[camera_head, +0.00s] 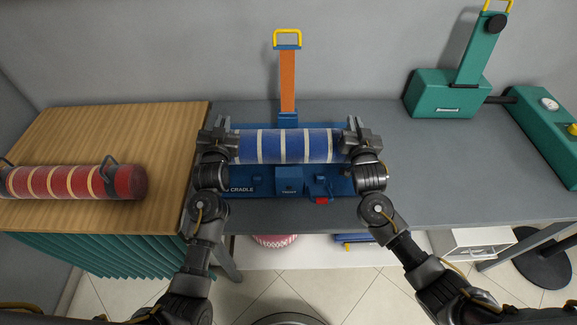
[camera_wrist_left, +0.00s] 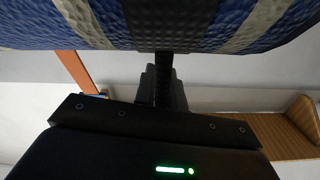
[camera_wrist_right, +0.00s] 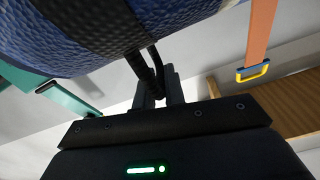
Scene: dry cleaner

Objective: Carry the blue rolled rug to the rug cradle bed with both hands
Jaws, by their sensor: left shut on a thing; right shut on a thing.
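The blue rolled rug (camera_head: 289,146) with pale stripes lies level, left to right, over the blue rug cradle bed (camera_head: 240,180). I cannot tell whether it touches the bed. My left gripper (camera_head: 222,138) is shut on a dark handle at the rug's left end. My right gripper (camera_head: 352,138) is shut on a handle at its right end. The rug also fills the top of the left wrist view (camera_wrist_left: 230,25) and the right wrist view (camera_wrist_right: 60,45), where dark handle straps run down into the jaws.
A red striped rolled rug (camera_head: 70,182) with dark handles lies on the wooden table (camera_head: 130,125) at left. An orange post (camera_head: 287,80) with a yellow handle stands behind the cradle. Green machines (camera_head: 447,95) stand at right. The grey counter (camera_head: 430,160) right of the cradle is clear.

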